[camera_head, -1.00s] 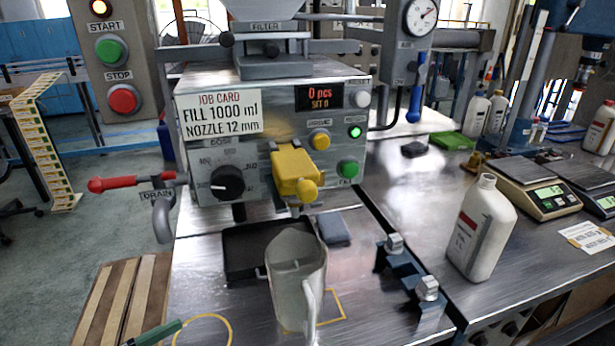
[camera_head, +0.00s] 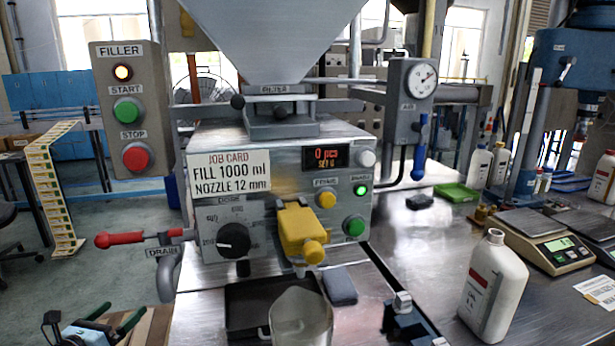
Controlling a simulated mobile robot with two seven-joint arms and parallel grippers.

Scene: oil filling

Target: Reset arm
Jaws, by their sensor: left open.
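My left gripper (camera_head: 121,313) shows at the bottom left corner, with two green-tipped fingers spread apart and nothing between them. It is left of the filling machine (camera_head: 285,190) and below the red drain handle (camera_head: 125,239), apart from both. My right gripper is not in view. A clear jug (camera_head: 301,318) stands below the yellow nozzle block (camera_head: 302,234), its lower part cut off by the picture edge. A white bottle with a red and grey label (camera_head: 494,290) stands upright on the bench at the right.
A start/stop panel (camera_head: 130,110) hangs at the upper left. A black tray (camera_head: 245,306) and a grey pad (camera_head: 340,286) lie below the machine. Scales (camera_head: 535,243) and a green tray (camera_head: 456,192) sit on the right bench. Floor at the left is open.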

